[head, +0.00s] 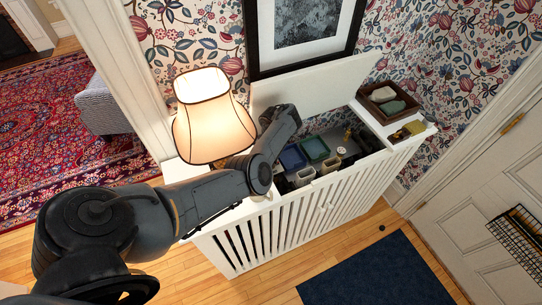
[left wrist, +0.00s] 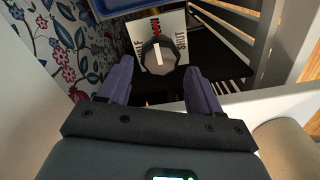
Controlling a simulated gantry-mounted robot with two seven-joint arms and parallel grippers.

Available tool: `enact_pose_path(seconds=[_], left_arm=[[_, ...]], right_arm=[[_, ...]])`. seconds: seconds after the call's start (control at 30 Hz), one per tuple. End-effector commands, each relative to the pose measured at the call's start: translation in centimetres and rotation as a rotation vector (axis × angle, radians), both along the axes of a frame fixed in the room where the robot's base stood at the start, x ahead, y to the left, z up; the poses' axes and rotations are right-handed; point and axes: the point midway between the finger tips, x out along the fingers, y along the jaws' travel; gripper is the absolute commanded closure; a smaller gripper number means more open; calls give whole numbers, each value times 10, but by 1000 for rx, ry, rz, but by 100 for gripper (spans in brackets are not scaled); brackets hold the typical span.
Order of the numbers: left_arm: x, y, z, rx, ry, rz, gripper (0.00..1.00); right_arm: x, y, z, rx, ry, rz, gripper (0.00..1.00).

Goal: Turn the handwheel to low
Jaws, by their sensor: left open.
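The handwheel (left wrist: 158,56) is a dark grey faceted knob with a white pointer line, in the left wrist view. It sits on a white label plate (left wrist: 178,24). The line runs nearly upright toward red marking at the top of the plate. "SHUT" reads along the right side; the left lettering is partly hidden. My left gripper (left wrist: 160,68) is open, its two purple fingers apart, one on each side below the knob, with nothing between them; contact with the knob cannot be told. In the head view my left arm reaches to the open cabinet, and the fingertips and handwheel are not discernible.
The slatted white cabinet (head: 262,244) has its lid (head: 322,82) raised. Inside are blue and green trays (head: 314,149) and small containers. A lit lamp (head: 213,118) stands at its left end, a wooden tray (head: 373,107) at its right. A blue tray edge (left wrist: 120,6) lies above the plate.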

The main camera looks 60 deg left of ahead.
Motion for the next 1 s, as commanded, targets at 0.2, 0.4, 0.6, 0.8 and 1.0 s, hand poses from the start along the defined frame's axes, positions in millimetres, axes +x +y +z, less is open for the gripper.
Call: enact_pose_path(seconds=[0.2,0.4,0.6,0.8,1.0], left_arm=[[0,0,41,0,-1,2,36],[0,0,64,0,-1,0,36],[0,0,69,-1,0,2,36],[0,0,68,-1,0,1,36],[0,0,68,-1,0,1,36]], right_arm=[[0,0,13,0,0,-1,57],[0,1,28,4,0,-3,57],[0,2,32,8,-1,-6,57],[0,2,31,11,0,-6,57],[0,2,31,10,-1,-6,57]])
